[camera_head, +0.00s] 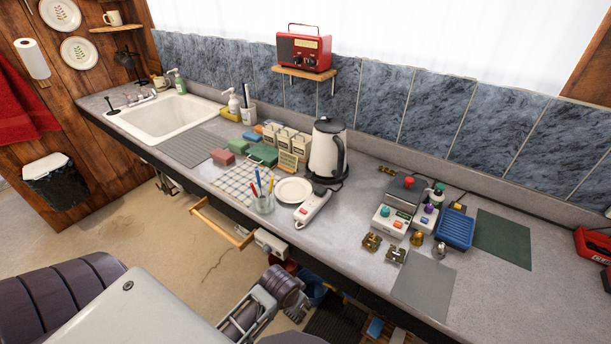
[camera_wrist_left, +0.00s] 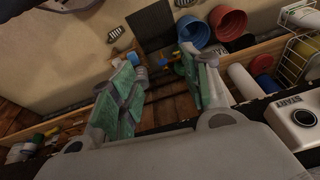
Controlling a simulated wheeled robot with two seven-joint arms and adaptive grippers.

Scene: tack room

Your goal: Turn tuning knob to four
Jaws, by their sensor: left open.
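A red radio (camera_head: 305,48) stands on a small wooden wall shelf above the counter, with a dark panel on its front. Its knobs are too small to make out, and I cannot tell which is the tuning knob or where it points. My left gripper (camera_head: 270,301) is low in front of the counter's front edge, well below and apart from the radio. In the left wrist view this gripper (camera_wrist_left: 165,92) is open, with green pads on its fingers and nothing held between them. My right gripper is not in view.
The counter (camera_head: 350,210) carries a kettle (camera_head: 328,150), a power strip (camera_head: 313,207), a glass of pens (camera_head: 263,200) and several small control boxes. A white box marked START (camera_wrist_left: 298,120) is at right in the wrist view.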

